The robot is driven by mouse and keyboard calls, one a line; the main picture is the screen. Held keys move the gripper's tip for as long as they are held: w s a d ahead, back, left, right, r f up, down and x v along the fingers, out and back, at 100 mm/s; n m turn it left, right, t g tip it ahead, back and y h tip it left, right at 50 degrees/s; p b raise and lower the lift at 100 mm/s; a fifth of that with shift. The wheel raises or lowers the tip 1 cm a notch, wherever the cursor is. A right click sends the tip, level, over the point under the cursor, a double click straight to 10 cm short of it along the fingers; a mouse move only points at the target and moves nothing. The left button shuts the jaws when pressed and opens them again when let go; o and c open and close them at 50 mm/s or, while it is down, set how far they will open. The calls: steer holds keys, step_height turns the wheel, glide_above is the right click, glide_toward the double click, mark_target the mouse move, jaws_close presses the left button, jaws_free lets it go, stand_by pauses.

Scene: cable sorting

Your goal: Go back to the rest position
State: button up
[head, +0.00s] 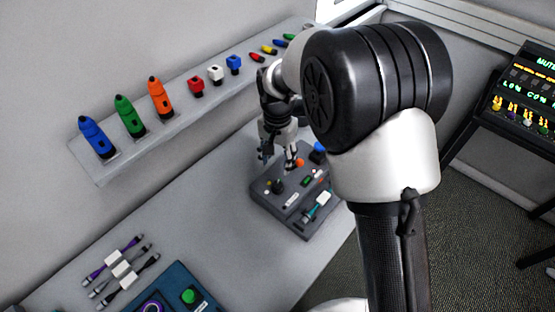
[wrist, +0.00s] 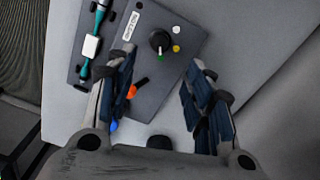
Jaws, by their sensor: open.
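My gripper (head: 278,160) hangs over the dark grey panel box (head: 262,200) on the bench. In the wrist view its two fingers (wrist: 163,72) are spread wide apart, with nothing held between them. The box (wrist: 190,55) lies beneath the fingers, with a black knob (wrist: 160,38), a white label (wrist: 131,26) and an orange-and-black part (wrist: 138,86) in view. A teal cable with a white block (wrist: 91,46) lies along one side of the box. The gap between fingers and box is hard to judge.
A wall shelf holds blue (head: 97,138), green (head: 130,117) and orange (head: 159,98) marker-like pieces and several small connectors. Several cables (head: 122,270) and a blue box (head: 172,285) lie on the near bench. A display screen (head: 525,95) stands at right. The bench between is clear.

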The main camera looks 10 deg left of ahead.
steer(key=s+d+r+n+t+b, duration=0.1)
steer(key=s+d+r+b, duration=0.1)
steer(key=s+d+r, duration=0.35)
steer(key=s+d+r+t+b, duration=0.1)
steer(key=s+d+r, duration=0.1)
steer(key=d+r, duration=0.6)
steer(key=s+d+n+t+b, duration=0.1)
steer(key=s+d, duration=0.4)
steer(key=s, duration=0.3)
steer(key=s+d+n+t+b, duration=0.1)
steer(key=s+d+b, duration=0.1)
steer(key=s+d, duration=0.3)
steer(key=s, duration=0.4)
steer(key=shift+s+t, duration=0.15)
steer(key=shift+t, duration=0.15)
